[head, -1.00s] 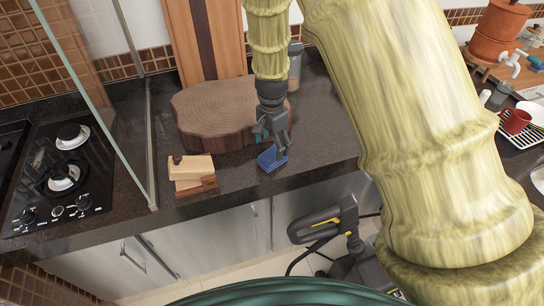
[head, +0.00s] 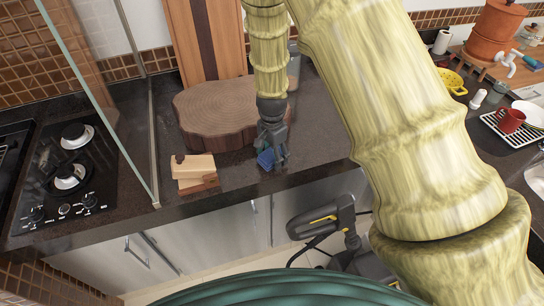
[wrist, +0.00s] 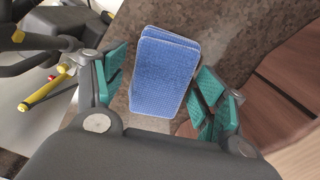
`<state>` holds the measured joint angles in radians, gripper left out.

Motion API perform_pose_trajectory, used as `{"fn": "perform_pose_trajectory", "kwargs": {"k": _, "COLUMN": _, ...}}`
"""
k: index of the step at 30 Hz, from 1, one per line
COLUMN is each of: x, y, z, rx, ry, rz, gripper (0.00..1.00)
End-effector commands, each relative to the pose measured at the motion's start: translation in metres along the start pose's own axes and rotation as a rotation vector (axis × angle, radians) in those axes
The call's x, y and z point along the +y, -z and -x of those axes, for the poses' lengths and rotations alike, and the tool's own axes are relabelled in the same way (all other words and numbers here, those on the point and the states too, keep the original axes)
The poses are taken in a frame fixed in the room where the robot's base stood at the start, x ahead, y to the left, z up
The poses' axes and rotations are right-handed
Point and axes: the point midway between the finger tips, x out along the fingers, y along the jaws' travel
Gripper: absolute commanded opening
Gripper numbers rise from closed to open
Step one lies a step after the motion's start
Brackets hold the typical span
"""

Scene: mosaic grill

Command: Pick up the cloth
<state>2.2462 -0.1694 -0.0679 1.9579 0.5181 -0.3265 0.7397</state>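The blue folded cloth (head: 265,159) lies on the dark countertop near its front edge, just in front of the round wooden slab. In the wrist view the cloth (wrist: 165,70) stands out as a small blue block with a textured weave. My gripper (head: 271,158) is down at the cloth and hides part of it in the head view. In the wrist view the teal finger pads of my gripper (wrist: 162,88) are spread on either side of the cloth. A gap shows at the left pad; the right pad is close to the cloth, and I cannot tell whether it touches.
The thick round wooden slab (head: 215,112) is just behind my gripper. A small wooden block holder (head: 194,174) stands to the left. A glass panel (head: 100,100) and a cooktop (head: 68,172) are farther left. A black and yellow appliance (head: 325,220) is below the counter edge.

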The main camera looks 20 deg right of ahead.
Motion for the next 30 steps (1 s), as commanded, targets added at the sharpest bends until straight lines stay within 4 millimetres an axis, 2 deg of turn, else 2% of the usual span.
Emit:
{"fn": "perform_pose_trajectory", "kwargs": {"k": 1, "x": 0.0, "y": 0.0, "z": 0.0, "rx": 0.0, "ry": 0.0, "rz": 0.0, "gripper": 0.55}}
{"fn": "perform_pose_trajectory", "kwargs": {"k": 5, "x": 0.0, "y": 0.0, "z": 0.0, "rx": 0.0, "ry": 0.0, "rz": 0.0, "gripper": 0.33}}
{"fn": "perform_pose_trajectory", "kwargs": {"k": 7, "x": 0.0, "y": 0.0, "z": 0.0, "rx": 0.0, "ry": 0.0, "rz": 0.0, "gripper": 0.33}}
{"fn": "perform_pose_trajectory", "kwargs": {"k": 8, "x": 0.0, "y": 0.0, "z": 0.0, "rx": 0.0, "ry": 0.0, "rz": 0.0, "gripper": 0.3}}
{"fn": "perform_pose_trajectory", "kwargs": {"k": 17, "x": 0.0, "y": 0.0, "z": 0.004, "rx": 0.0, "ry": 0.0, "rz": 0.0, "gripper": 0.29}}
{"fn": "perform_pose_trajectory", "kwargs": {"k": 28, "x": 0.0, "y": 0.0, "z": 0.044, "rx": 0.001, "ry": 0.0, "rz": 0.001, "gripper": 0.29}}
{"fn": "perform_pose_trajectory", "kwargs": {"k": 30, "x": 0.006, "y": -0.018, "z": 0.04, "rx": -0.001, "ry": -0.003, "rz": 0.002, "gripper": 0.29}}
